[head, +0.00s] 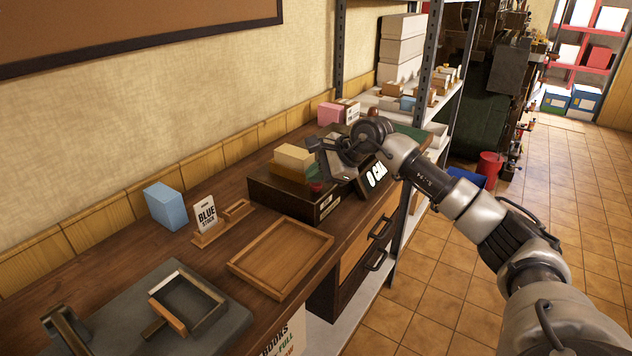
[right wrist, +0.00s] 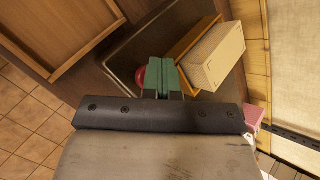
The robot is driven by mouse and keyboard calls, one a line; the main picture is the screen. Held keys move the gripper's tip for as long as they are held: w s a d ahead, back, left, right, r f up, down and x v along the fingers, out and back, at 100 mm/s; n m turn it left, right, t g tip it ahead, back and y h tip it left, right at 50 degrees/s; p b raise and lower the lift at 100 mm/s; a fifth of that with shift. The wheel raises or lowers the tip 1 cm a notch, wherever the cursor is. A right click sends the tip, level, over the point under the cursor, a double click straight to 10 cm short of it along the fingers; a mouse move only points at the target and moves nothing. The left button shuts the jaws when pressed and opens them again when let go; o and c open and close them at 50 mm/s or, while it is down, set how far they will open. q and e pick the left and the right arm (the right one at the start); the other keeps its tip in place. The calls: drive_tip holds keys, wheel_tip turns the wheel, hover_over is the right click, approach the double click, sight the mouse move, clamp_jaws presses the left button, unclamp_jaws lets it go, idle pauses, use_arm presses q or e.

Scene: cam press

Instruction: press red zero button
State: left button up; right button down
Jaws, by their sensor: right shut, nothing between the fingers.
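The red button (head: 317,187) sits on top of the dark box-shaped device (head: 285,196), near its front right. In the right wrist view the red button (right wrist: 140,77) shows beside my fingertips, partly hidden by them. My right gripper (head: 318,158) is above the device, close over the button. Its green-tipped fingers (right wrist: 165,74) are shut with nothing between them. I cannot tell if they touch the button. A tilted display (head: 376,174) reading 0 is partly hidden behind my right gripper. My left gripper is not in view.
A cream block (head: 294,157) in a wooden tray (head: 288,172) rests on the device, close to my fingers. An empty wooden tray (head: 280,287), a blue block (head: 165,206) and a "BLUE" sign (head: 206,215) stand on the bench to the left. A metal shelf (head: 432,70) stands behind.

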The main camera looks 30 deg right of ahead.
sight(317, 185)
drive_tip(key=shift+f, duration=0.25)
drive_tip(key=shift+r, duration=0.1)
drive_tip(key=shift+r+p, duration=0.65)
drive_tip(key=shift+r, duration=0.45)
drive_tip(key=shift+r, duration=0.1)
wheel_tip(317, 185, up, 5)
drive_tip(key=p, duration=0.3)
drive_tip(key=shift+p, duration=0.3)
idle(0.4)
